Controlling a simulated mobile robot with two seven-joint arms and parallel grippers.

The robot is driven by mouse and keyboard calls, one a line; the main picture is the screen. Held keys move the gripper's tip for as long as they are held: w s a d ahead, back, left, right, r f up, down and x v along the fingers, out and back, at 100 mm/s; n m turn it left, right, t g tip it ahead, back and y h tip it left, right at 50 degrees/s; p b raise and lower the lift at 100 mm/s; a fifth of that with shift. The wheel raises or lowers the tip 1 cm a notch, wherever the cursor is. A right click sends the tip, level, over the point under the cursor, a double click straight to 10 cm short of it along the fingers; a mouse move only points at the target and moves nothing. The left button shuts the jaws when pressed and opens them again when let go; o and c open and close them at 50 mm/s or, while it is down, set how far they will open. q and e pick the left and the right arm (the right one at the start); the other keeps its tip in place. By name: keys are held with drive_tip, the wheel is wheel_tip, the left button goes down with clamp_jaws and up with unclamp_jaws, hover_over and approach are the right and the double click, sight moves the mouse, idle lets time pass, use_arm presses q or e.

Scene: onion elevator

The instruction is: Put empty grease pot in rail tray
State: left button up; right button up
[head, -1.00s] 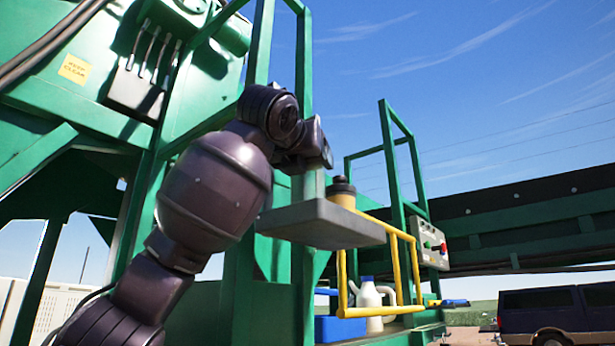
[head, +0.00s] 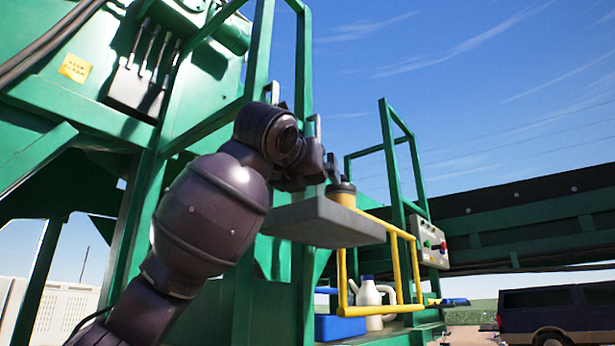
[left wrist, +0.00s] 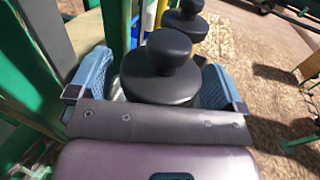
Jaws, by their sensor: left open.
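A grease pot (head: 342,194) with a yellow-tan body and dark lid stands on a grey tray (head: 320,222) at the green frame. In the left wrist view, a black-lidded pot (left wrist: 165,72) with a round knob sits between the fingers of my left gripper (left wrist: 155,82). A second black-knobbed pot (left wrist: 184,20) stands just beyond it. My left gripper (head: 332,168) is open, close against the pot in the head view. Whether the fingers touch it, and whether either pot is empty, I cannot tell. My right gripper is out of view.
A yellow rail (head: 396,270) runs beside the tray. Below stand a white jug (head: 368,298) and a blue box (head: 340,327). Green posts (head: 303,80) rise close behind my arm. A control box (head: 431,245) is at right. Open sky lies above the tray.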

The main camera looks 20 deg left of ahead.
use_arm(q)
drive_tip(key=shift+s+r, duration=0.15)
drive_tip(key=s+b, duration=0.3)
drive_tip(key=s, duration=0.8)
drive_tip(key=shift+s+a, duration=0.2)
drive_tip(key=shift+s, duration=0.1)
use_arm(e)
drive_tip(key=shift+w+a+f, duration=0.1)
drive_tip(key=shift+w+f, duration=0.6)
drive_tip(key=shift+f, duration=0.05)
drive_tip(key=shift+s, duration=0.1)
